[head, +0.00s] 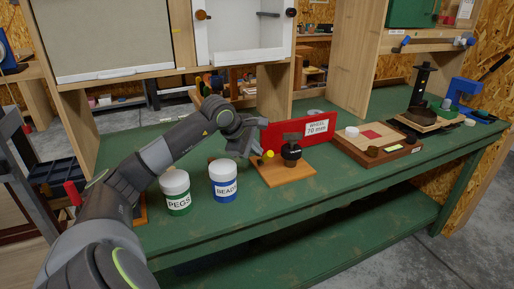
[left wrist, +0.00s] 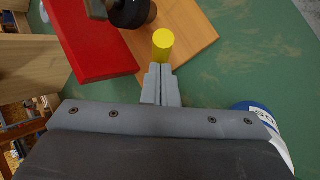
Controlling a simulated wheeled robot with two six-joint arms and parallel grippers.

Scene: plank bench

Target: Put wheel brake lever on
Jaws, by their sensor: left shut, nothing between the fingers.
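A dark caster wheel (head: 291,152) stands on a small wooden board (head: 287,177) on the green bench. A yellow lever end (head: 267,156) sticks out on its left side. In the left wrist view the yellow end (left wrist: 163,40) lies just beyond my fingertips, with the dark wheel (left wrist: 130,12) behind it to the left. My left gripper (head: 259,153) is shut and empty, its tips close to the yellow end; whether they touch it I cannot tell. The gripper also shows in the left wrist view (left wrist: 160,82). My right gripper is out of view.
A red block with a "70 mm" label (head: 280,135) stands behind the board. White tubs marked PEGS (head: 175,190) and BEADS (head: 223,180) stand left of it. A wooden tray (head: 375,150) lies to the right. The bench front right of the tubs (head: 270,215) is clear.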

